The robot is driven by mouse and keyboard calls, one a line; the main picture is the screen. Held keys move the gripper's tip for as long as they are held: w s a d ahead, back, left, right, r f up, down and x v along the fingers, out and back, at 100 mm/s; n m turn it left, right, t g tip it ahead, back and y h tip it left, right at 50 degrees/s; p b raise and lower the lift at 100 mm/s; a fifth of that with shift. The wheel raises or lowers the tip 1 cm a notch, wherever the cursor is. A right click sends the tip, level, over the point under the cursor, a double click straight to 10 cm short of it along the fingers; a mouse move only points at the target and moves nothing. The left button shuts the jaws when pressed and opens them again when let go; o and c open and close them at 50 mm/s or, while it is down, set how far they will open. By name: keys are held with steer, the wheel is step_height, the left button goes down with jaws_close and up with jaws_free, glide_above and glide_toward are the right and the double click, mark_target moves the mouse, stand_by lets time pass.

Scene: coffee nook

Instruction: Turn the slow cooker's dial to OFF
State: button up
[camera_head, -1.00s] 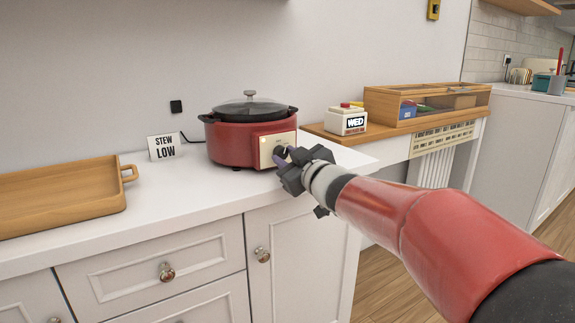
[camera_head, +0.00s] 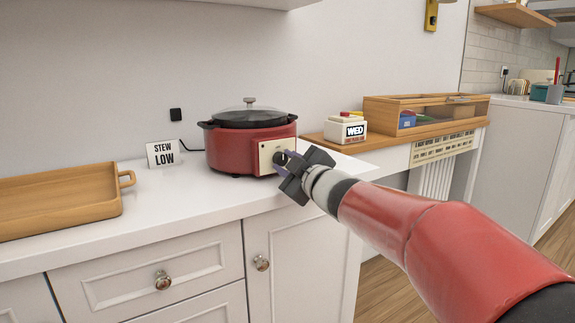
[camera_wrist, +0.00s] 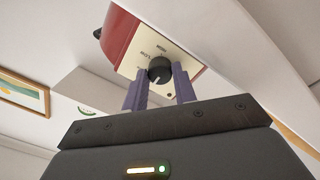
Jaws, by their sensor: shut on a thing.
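The red slow cooker (camera_head: 232,148) with a dark lid stands on the white counter in the head view. Its cream control panel (camera_head: 266,157) faces front right. The gripper is rolled at a slant in the head view. In the head view the fingers partly hide the dial.
A "STEW LOW" card (camera_head: 164,154) stands left of the cooker. A wooden tray (camera_head: 60,222) lies at the counter's left. A "WED" block (camera_head: 345,130) and a wooden box (camera_head: 425,128) stand on the lower shelf to the right.

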steer(key=o, duration=1)
steer(key=shift+c, duration=0.2)
steer(key=v, duration=0.8)
steer(key=shift+w, duration=0.1)
